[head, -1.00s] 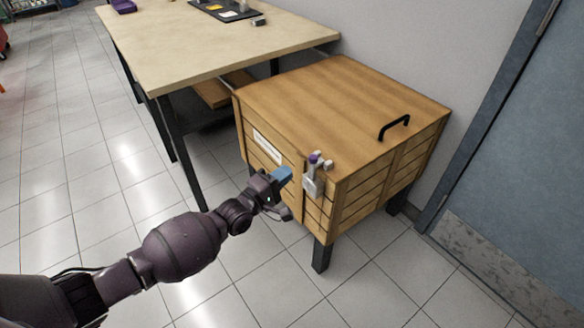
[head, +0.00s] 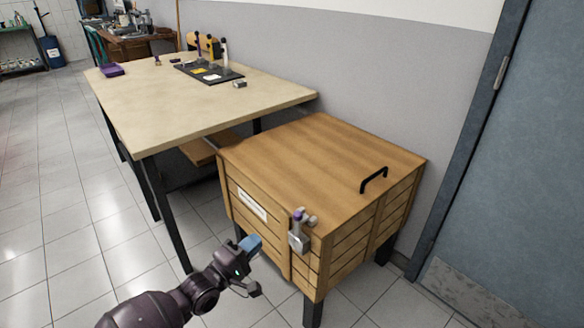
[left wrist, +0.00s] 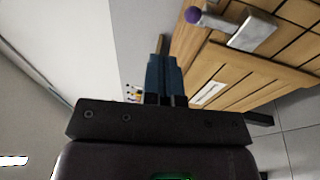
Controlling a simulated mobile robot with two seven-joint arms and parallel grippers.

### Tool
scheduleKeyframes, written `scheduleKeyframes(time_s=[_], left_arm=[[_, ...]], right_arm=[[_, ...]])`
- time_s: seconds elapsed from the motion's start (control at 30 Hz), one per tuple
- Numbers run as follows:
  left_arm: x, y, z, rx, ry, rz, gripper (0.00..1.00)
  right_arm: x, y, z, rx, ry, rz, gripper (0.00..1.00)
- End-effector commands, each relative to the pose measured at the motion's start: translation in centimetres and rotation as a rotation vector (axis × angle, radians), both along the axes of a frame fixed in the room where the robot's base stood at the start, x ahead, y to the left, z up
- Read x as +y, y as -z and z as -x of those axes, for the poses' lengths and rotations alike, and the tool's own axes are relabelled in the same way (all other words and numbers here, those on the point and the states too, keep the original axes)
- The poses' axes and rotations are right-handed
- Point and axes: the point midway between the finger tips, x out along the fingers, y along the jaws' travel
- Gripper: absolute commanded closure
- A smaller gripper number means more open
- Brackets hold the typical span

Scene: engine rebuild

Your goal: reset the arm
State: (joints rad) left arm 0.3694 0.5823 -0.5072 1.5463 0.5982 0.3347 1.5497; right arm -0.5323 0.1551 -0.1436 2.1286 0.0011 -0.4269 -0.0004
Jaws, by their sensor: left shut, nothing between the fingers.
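My left gripper (head: 252,245) is in front of the wooden crate, just left of its latch, in the head view. Its blue fingers (left wrist: 164,75) are shut together in the left wrist view, with nothing between them. The wooden crate (head: 310,150) stands on dark legs with its lid down and a black handle on top. A grey metal latch with a purple knob (head: 299,232) is on its front face; it also shows in the left wrist view (left wrist: 252,30). The fingers look apart from the latch. My right gripper is not in view.
A beige-topped workbench (head: 190,110) stands behind and left of the crate. It carries a black tray (head: 208,73) with tools and a purple bin (head: 111,70). A blue-grey door (head: 510,190) is at right. The tiled floor at left is clear.

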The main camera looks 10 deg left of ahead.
Motion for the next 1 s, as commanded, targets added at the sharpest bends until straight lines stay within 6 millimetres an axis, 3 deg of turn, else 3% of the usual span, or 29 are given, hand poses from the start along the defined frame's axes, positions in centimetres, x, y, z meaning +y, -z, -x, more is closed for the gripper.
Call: scheduleKeyframes(time_s=[0.23,0.33,0.57,0.77,1.0], left_arm=[[-0.1,0.6,0.0,-0.053,-0.015,-0.175,1.00],[-0.7,0.9,0.1,-0.115,-0.011,-0.381,1.00],[-2.5,-0.6,0.8,-0.318,-0.008,-0.881,1.00],[-2.1,-0.6,5.1,-0.409,-0.020,-1.302,1.00],[0.9,0.4,12.4,-0.353,-0.011,-1.659,1.00]], right_arm=[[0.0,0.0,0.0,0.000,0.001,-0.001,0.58],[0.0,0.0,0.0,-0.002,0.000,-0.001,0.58],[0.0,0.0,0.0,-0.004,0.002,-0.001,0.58],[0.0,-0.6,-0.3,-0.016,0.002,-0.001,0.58],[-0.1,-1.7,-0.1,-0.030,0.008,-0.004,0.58]])
